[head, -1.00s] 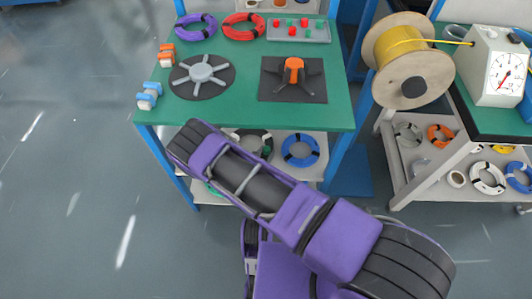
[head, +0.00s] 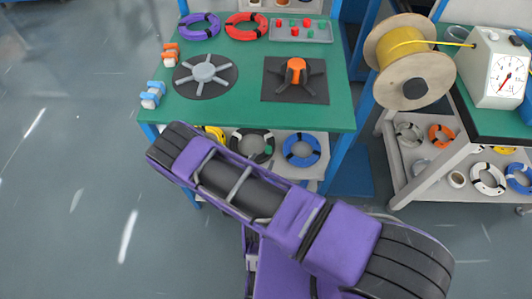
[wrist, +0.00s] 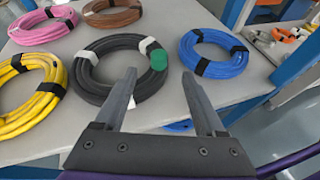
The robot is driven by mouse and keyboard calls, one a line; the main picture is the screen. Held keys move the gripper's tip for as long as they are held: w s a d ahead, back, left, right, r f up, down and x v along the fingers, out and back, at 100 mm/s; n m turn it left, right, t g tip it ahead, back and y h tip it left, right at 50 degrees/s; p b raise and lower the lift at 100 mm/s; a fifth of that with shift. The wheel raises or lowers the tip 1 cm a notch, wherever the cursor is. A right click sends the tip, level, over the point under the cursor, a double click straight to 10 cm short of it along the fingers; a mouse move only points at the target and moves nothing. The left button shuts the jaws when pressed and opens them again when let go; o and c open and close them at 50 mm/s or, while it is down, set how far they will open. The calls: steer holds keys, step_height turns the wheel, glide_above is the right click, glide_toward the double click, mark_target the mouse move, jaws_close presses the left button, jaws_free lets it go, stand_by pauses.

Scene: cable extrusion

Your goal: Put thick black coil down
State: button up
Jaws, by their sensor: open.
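My gripper (wrist: 160,73) is open and empty in the wrist view. Its left finger overlaps the coil's near right part in the picture; its right finger is to the right of the coil. I cannot tell the exact gap between fingers and coil. In the head view my gripper is hidden behind my arm.
A blue coil (wrist: 212,56) lies to the right of the black one. A yellow coil (wrist: 28,92) lies to its left, with pink (wrist: 44,27) and brown (wrist: 112,12) coils behind. The green tabletop (head: 245,107) stands above the shelf (head: 322,143).

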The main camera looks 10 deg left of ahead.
steer(key=v, duration=0.5)
stand_by(0.5)
